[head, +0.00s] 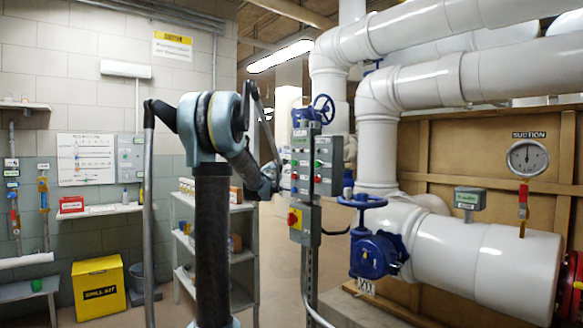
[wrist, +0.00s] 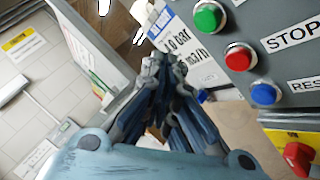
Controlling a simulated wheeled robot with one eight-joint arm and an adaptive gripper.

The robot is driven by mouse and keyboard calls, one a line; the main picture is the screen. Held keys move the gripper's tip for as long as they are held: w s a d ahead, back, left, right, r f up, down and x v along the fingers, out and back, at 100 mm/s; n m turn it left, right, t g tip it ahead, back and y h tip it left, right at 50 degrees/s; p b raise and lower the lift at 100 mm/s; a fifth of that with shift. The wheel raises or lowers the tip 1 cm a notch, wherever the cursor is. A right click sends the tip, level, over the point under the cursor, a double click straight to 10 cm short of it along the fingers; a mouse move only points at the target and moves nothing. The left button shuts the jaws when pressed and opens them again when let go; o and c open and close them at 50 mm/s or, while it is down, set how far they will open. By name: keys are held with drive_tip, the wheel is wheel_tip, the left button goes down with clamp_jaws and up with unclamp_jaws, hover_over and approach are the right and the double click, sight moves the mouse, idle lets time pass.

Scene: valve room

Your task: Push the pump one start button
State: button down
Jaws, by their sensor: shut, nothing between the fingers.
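A grey control panel (head: 301,160) stands on a post in the middle of the head view. In the wrist view its face (wrist: 290,58) fills the upper right, with a green button (wrist: 208,17), a red button (wrist: 240,57) beside a STOP label and a blue button (wrist: 264,93) beside a partly cut-off label. The label for the green one is out of frame, so I cannot tell which pump it belongs to. My gripper (wrist: 165,62) is shut and empty, its fingertips apart from the green button in the picture. In the head view my gripper (head: 270,180) is just left of the panel.
A red knob (wrist: 298,157) on a yellow plate sits below the buttons. Blue valve handwheels (head: 362,201) and large white pipes (head: 475,262) stand to the right. A grey shelf rack (head: 240,250) is behind my arm. A yellow spill kit bin (head: 98,290) stands at left.

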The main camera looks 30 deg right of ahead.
drive_tip(key=d, duration=0.4)
drive_tip(key=shift+w+d, duration=0.2)
drive_tip(key=shift+d, duration=0.2)
drive_tip(key=shift+d, duration=0.1)
idle(1.2)
drive_tip(key=shift+s+d, duration=0.1)
drive_tip(key=shift+d, duration=0.35)
drive_tip(key=shift+d+r, duration=0.1)
drive_tip(key=shift+d, duration=0.35)
idle(0.7)
drive_tip(key=shift+a, duration=0.9)
drive_tip(key=shift+s+a, duration=0.2)
drive_tip(key=shift+a, duration=2.3)
